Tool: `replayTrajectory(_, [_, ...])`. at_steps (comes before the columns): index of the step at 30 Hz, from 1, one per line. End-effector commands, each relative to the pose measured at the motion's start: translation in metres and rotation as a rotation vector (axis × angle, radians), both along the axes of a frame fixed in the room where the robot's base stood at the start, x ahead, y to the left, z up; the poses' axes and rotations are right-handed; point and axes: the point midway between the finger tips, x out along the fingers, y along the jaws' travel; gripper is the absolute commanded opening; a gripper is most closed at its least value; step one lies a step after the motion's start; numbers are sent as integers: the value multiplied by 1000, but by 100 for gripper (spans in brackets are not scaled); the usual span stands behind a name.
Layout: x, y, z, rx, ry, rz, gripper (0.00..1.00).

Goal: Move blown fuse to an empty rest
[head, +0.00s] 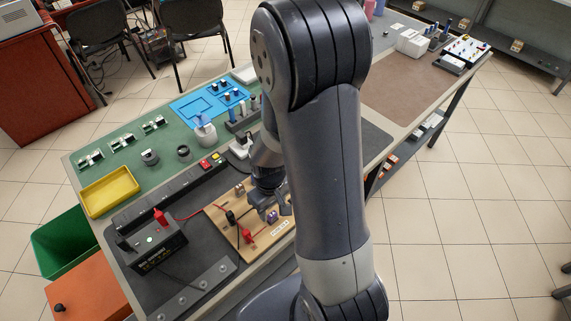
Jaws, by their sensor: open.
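My gripper (271,207) hangs low over a wooden board (237,240) on the workbench, its jaws open. The board carries a red clip, a black part and a small purple part (272,216) close beside the fingertips. I cannot tell which small part is the blown fuse, or whether anything touches the jaws. My arm hides the right part of the board. Several small green-and-white holders (122,142) stand in a row at the back left; a grey strip with round spots (197,290) lies at the front. I cannot tell which of these are rests.
A black battery box (150,246) with a red clip stands left of the board. A dark rail with red and yellow switches (211,163) runs behind.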

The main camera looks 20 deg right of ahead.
Motion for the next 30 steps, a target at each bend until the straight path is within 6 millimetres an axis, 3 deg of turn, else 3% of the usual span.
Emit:
replayTrajectory(1, [0, 0, -14, 0, 0, 0, 47])
replayTrajectory(3, [0, 0, -22, 0, -1, 0, 47])
replayTrajectory(9, [0, 0, -36, 0, -1, 0, 47])
replayTrajectory(30, [0, 0, -36, 0, -1, 0, 47])
